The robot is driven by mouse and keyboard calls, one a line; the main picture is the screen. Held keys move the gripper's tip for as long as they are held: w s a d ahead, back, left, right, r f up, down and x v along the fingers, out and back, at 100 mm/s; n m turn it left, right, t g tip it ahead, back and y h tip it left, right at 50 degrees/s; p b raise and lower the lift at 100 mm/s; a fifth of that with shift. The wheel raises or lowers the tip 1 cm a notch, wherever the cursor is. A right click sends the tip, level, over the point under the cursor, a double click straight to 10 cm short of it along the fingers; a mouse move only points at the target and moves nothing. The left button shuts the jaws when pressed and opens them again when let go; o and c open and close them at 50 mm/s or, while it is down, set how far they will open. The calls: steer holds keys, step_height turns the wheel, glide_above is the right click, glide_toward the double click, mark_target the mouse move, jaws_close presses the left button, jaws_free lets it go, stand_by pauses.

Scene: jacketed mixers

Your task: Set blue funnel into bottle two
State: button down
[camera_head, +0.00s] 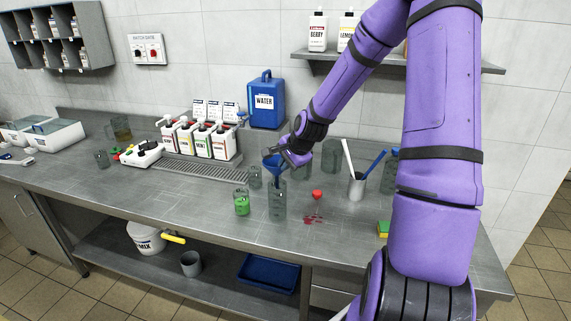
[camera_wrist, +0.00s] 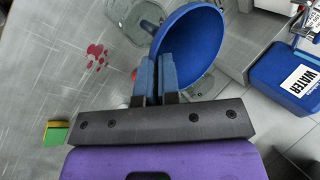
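The blue funnel (camera_head: 272,164) is in my gripper (camera_head: 287,153), mouth up and spout down. In the wrist view the funnel (camera_wrist: 196,40) lies just beyond my gripper (camera_wrist: 155,76), whose two fingers are closed together at its rim side. A tall clear bottle (camera_head: 277,205) stands right below the funnel in the head view. The spout overlaps the bottle's top there, and I cannot tell whether it is inside the neck or in front of it. No label naming bottle two is readable.
A glass of green liquid (camera_head: 242,204) stands left of the bottle. A small red item (camera_head: 317,195) and a red spill (camera_head: 313,218) are to its right. A utensil cup (camera_head: 357,187), a sponge (camera_head: 383,229) and a blue water jug (camera_head: 265,101) stand around.

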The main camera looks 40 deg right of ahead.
steer(key=shift+f, duration=0.1)
stand_by(0.3)
steer(key=c, duration=0.9)
jaws_free()
steer(key=shift+o, duration=0.2)
step_height(320, 180, up, 7)
stand_by(0.7)
